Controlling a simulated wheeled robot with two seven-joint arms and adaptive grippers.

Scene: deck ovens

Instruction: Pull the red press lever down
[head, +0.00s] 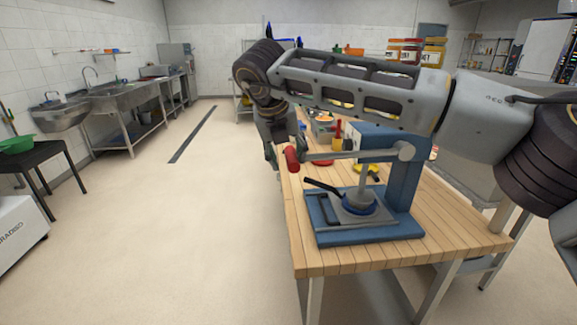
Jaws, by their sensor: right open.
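The blue press (403,190) stands on the wooden table. Its grey lever arm runs roughly level to the left from a pivot at the top and ends in a red handle (292,159). A flat plate with a black-handled round piece (358,201) sits on the press base under the ram. My right arm reaches across above the press from the right. My right gripper (271,158) points down just left of the red handle, open. It is small and dark here, and I cannot tell whether it touches the handle. My left gripper is not in view.
The wooden table (330,258) has bare room in front of the press. Behind the press lie a yellow item (366,169) and several small things, partly hidden by my arm. The floor (200,230) left of the table is clear. Sinks (125,95) line the left wall.

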